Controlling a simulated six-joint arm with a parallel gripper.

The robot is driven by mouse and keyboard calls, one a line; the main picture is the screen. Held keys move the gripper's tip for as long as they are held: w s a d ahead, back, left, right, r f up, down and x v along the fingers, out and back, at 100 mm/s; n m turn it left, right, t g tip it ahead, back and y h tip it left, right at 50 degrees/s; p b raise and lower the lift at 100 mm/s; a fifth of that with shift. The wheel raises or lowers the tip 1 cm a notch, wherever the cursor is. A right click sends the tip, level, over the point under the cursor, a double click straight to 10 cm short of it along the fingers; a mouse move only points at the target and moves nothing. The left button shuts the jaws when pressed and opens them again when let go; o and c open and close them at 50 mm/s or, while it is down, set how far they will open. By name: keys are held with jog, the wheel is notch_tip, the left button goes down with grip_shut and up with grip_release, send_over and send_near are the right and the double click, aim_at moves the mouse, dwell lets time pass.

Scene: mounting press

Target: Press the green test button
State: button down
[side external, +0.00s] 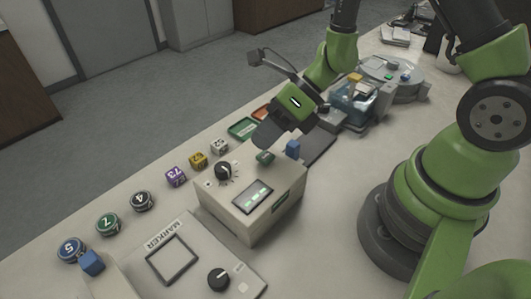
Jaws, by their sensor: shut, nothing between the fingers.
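The green test button (265,157) is on the top face of a beige box (246,212), towards its back edge. The box also carries a black knob (223,170) and a small screen with green marks (253,198). My gripper (268,138) is shut and empty. In the side external view its dark fingertips appear just above and behind the button. I cannot tell whether they touch it.
A blue block (293,148) stands at the box's right corner. A marker unit (195,262) with another knob lies in front. Several numbered pucks and cubes line the table's left side. More equipment (358,98) stands behind my gripper.

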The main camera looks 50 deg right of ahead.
aim_at(266, 153)
jog(key=shift+f, duration=0.1)
jog(key=shift+f, duration=0.3)
jog(key=shift+f, duration=0.5)
dwell(0.6)
jog(key=shift+r, duration=0.95)
jog(key=shift+r, duration=2.5)
